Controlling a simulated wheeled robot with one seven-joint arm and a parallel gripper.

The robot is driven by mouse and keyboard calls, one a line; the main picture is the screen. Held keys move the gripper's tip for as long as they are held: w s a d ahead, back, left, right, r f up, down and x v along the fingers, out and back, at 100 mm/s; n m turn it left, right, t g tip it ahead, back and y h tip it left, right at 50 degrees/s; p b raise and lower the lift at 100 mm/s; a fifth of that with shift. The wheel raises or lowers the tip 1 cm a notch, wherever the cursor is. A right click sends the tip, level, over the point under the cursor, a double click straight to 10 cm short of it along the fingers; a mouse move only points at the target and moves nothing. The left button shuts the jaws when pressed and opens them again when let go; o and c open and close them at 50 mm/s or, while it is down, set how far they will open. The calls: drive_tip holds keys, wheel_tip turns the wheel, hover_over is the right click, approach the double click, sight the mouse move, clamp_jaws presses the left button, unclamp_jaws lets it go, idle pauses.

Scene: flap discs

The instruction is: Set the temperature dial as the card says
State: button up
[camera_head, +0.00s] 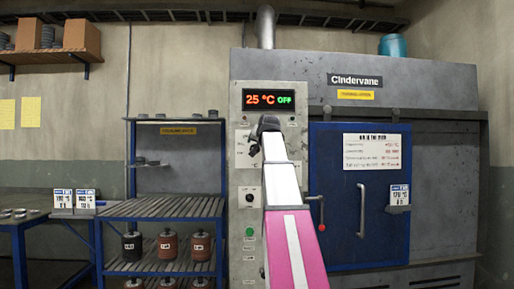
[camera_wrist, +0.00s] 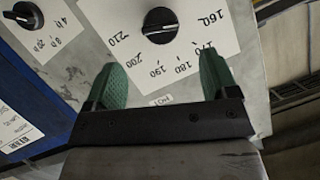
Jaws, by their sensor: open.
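The temperature dial (camera_wrist: 160,26) is a black round knob on a white plate in the wrist view, with marks from 160 to 210 around it. A pale line shows on the knob, but I cannot tell which mark it points to. My gripper (camera_wrist: 161,62) is open, its two green fingers apart and empty, near the dial's lower side in the picture. In the head view my gripper (camera_head: 265,126) is in front of the control panel (camera_head: 236,110) and hides the dial. A card (camera_head: 399,195) hangs on the blue oven door; its figures are too blurred to read surely.
A red-tipped lever (camera_head: 320,212) and door handle (camera_head: 361,210) stick out right of my arm.

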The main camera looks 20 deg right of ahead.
drive_tip(key=shift+v, duration=1.5)
